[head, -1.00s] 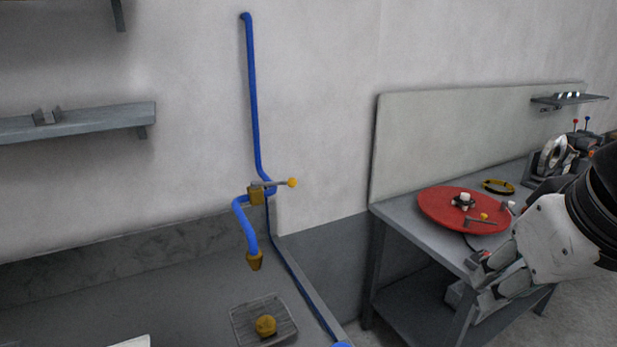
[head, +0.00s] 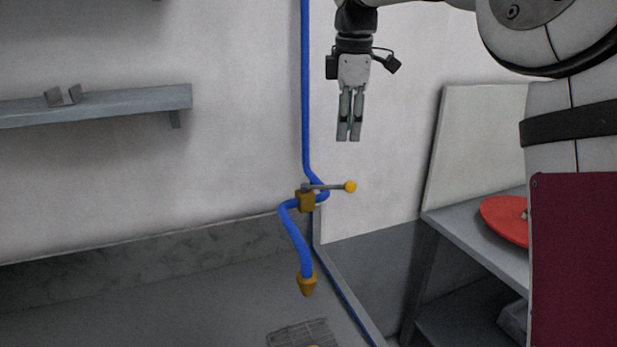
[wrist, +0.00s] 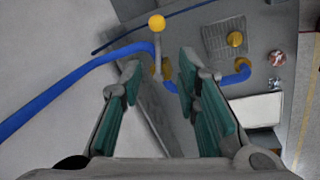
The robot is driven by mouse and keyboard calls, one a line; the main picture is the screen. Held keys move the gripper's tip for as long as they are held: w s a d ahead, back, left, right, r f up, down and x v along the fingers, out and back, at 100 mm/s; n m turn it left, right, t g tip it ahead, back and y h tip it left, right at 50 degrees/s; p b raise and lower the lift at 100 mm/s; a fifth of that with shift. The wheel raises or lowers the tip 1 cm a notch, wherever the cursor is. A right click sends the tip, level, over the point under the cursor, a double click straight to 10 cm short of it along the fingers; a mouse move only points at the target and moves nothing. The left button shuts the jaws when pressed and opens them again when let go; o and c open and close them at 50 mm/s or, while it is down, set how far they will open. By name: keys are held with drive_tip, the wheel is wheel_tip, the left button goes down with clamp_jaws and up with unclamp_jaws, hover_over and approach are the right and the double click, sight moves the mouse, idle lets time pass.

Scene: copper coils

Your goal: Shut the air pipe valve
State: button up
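A blue air pipe (head: 306,90) runs down the wall to a brass valve body (head: 306,201), then bends down to a brass nozzle (head: 307,284). The valve's grey lever (head: 328,187) points right, roughly level, and ends in a yellow knob (head: 350,186). My gripper (head: 348,138) points down above the knob, apart from it in the picture. In the wrist view, my green-padded fingers (wrist: 160,66) are spread and empty. The knob (wrist: 157,22) and lever (wrist: 157,45) show beyond and between them, with the pipe (wrist: 60,97) at left.
A grey sink or counter with a drain grate (head: 303,334) lies below the pipe. A shelf (head: 100,106) is on the wall at left. A workbench (head: 480,243) with a red disc (head: 507,220) stands at right, partly hidden by my arm. The wall space around the lever is clear.

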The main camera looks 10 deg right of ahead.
drive_tip(key=p, duration=0.2)
approach(339, 187)
drive_tip(key=f, duration=0.2)
drive_tip(key=w+f, duration=0.1)
drive_tip(key=f, duration=0.4)
drive_tip(key=shift+w+d+f, duration=0.15)
drive_tip(key=shift+w+f, duration=0.1)
drive_tip(key=shift+w, duration=0.15)
drive_tip(key=shift+r, duration=0.1)
clamp_jaws()
